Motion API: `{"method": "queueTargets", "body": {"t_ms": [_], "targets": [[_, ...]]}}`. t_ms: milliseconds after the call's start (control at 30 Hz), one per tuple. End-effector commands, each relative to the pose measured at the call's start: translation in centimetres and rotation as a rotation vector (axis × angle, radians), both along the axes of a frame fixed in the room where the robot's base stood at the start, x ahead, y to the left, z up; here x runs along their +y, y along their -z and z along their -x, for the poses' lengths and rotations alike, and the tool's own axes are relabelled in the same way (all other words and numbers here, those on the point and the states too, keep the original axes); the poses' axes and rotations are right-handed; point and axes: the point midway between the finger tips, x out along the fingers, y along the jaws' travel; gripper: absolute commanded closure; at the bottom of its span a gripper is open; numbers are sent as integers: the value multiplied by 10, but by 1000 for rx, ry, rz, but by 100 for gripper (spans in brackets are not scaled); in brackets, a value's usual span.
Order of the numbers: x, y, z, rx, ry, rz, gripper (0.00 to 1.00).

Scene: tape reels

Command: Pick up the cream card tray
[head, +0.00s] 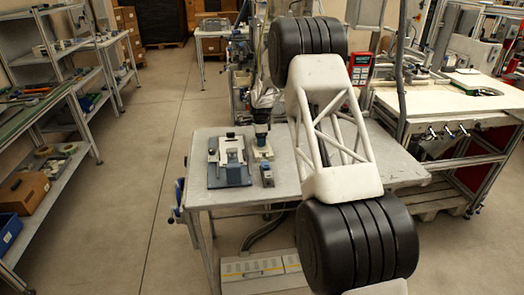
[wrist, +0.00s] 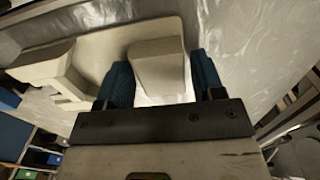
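In the wrist view, my gripper (wrist: 163,68) has its two blue fingers spread apart. A cream block-shaped piece (wrist: 158,62) shows in the gap between them, close to both fingers. I cannot tell whether they touch it or it lies beyond the tips. More cream, moulded shapes (wrist: 52,68) spread to the left. I cannot tell for sure which cream part is the card tray. In the head view, my arm hides my gripper and part of the worktable; no cream tray is clearly seen there.
The grey worktable (head: 225,196) holds a blue-based fixture (head: 230,165), a cream device with a dark top (head: 262,143) and a small dark block (head: 267,175). Shelving (head: 85,130) stands at left, another workbench (head: 450,100) at right. The aisle floor at left is clear.

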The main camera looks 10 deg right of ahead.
Motion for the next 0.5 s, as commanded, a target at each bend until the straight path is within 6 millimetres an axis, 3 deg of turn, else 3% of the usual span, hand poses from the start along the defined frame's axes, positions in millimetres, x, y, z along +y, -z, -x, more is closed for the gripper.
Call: {"method": "queueTargets", "body": {"t_ms": [33,267,500], "targets": [[0,0,0,0,0,0,46],[0,0,0,0,0,0,81],[0,0,0,0,0,0,82]]}}
